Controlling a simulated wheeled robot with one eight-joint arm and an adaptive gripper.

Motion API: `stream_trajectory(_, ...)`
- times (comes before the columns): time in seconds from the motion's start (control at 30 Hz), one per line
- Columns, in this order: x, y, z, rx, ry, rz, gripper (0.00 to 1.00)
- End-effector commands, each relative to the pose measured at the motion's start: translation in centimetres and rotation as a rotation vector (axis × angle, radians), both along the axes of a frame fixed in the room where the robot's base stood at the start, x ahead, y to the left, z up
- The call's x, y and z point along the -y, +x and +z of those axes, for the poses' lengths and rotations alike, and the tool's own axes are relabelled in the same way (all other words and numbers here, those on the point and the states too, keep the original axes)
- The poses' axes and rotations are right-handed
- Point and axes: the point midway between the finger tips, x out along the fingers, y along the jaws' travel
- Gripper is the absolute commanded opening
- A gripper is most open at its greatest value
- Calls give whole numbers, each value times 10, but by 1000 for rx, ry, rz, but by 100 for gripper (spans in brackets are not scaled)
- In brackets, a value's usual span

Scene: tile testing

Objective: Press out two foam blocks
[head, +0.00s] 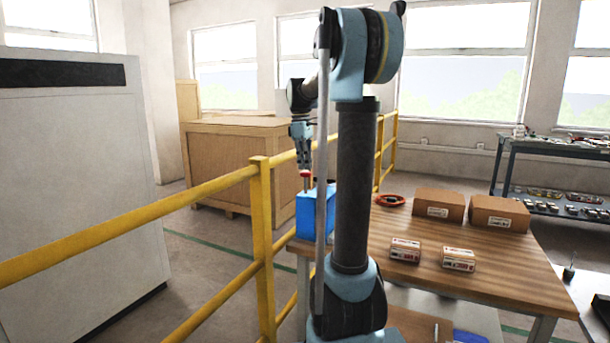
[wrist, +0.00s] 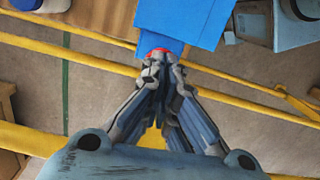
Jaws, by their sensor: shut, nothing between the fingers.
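A blue box-shaped device (head: 309,214) stands at the left edge of the wooden table, partly hidden behind my arm. A red button-like part (head: 305,174) shows at its top. My gripper (head: 304,166) points down with its shut, empty fingertips right at the red part; I cannot tell whether it is pressed. In the wrist view, the fingertips (wrist: 160,58) cover most of the red part, and the blue device (wrist: 190,18) lies just beyond them. I cannot make out any loose foam block.
The wooden table (head: 480,286) holds two small labelled packs (head: 405,250) (head: 458,260), two brown cartons (head: 440,204) (head: 498,213) and a red ring (head: 390,200). A yellow railing (head: 262,215) runs close beside the device. A large crate (head: 228,165) stands behind.

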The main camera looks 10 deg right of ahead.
Motion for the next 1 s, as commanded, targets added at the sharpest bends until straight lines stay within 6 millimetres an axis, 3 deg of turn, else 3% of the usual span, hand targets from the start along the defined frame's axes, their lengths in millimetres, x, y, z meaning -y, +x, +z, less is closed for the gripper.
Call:
stream_trajectory(0.37, 0, 0, -4, 0, 0, 0, 0)
stream_trajectory(1.0, 0, 0, -63, 0, 0, 0, 0)
